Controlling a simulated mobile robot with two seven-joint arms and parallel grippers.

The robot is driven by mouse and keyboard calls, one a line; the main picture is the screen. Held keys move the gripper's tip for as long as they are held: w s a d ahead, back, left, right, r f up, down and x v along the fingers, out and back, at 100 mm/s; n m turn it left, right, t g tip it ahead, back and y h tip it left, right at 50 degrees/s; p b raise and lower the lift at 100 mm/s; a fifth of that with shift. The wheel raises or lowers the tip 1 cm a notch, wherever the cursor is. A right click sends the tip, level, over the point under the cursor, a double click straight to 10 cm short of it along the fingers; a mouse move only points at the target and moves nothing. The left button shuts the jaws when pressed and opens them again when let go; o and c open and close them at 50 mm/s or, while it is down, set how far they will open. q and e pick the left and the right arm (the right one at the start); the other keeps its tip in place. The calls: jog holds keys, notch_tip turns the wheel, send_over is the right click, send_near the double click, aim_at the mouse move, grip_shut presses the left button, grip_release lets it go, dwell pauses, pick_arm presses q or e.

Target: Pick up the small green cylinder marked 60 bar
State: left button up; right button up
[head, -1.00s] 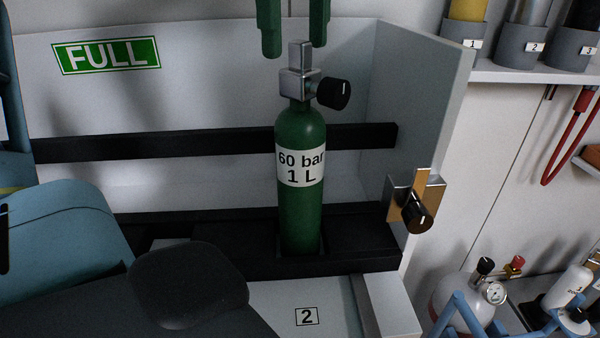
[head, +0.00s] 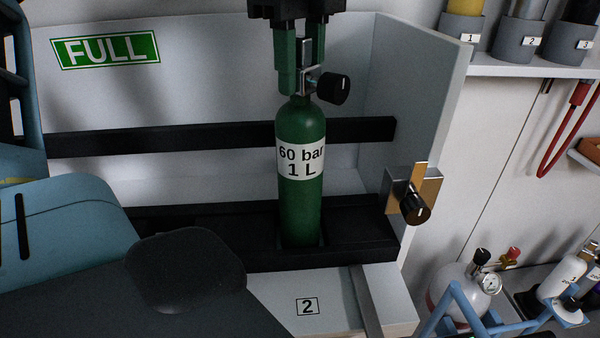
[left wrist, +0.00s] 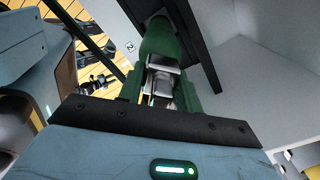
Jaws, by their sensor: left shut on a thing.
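The small green cylinder (head: 298,215) stands upright in a slot of the black rack in the head view. Its white label reads 60 bar, 1 L. A metal valve with a black knob (head: 333,88) tops it. My left gripper (head: 301,78) comes from above, its green fingers shut on the cylinder's valve block. In the left wrist view the cylinder (left wrist: 158,45) extends away beyond the fingers, with the metal valve (left wrist: 162,82) between them. The cylinder's foot is hidden in the slot. My right gripper is not in view.
The rack's black rail (head: 180,137) runs behind the cylinder, under a green FULL sign (head: 106,50). A white side panel (head: 432,110) with a latch (head: 412,194) stands to the right. More cylinders and a blue frame (head: 460,310) lie lower right.

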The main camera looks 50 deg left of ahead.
pick_arm(q)
grip_shut()
dwell(0.8)
jog(key=shift+w+r, duration=0.1)
jog(key=shift+r, duration=0.05)
